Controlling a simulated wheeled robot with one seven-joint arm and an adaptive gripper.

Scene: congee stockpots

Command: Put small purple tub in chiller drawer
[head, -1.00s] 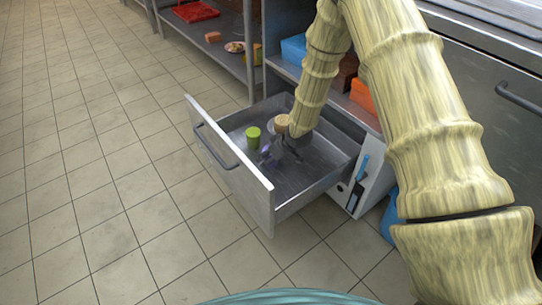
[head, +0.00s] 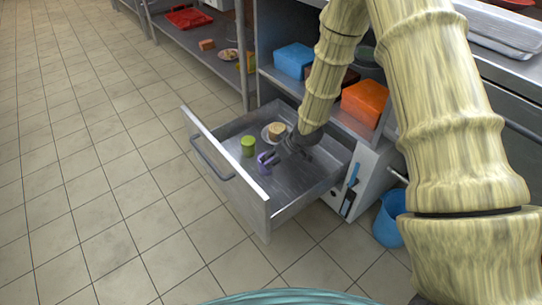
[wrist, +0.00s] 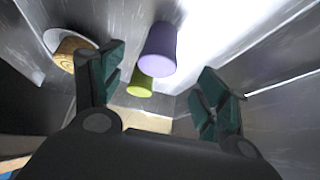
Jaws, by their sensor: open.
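The small purple tub (head: 265,164) stands inside the open chiller drawer (head: 226,192), on its metal floor. In the wrist view the purple tub (wrist: 158,48) shows between and beyond the two fingertips, with a gap to each finger. My gripper (head: 280,158) is inside the drawer, open, with its fingers close to the tub. In the wrist view my gripper (wrist: 155,85) holds nothing. The fingers partly cover the tub in the head view.
A green tub (head: 248,146) stands in the drawer beside the purple tub. A tan round item (head: 276,131) sits on a white plate behind it. A blue box (head: 294,60) and an orange box (head: 364,101) are on the shelf above. A blue bucket (head: 388,220) stands at right.

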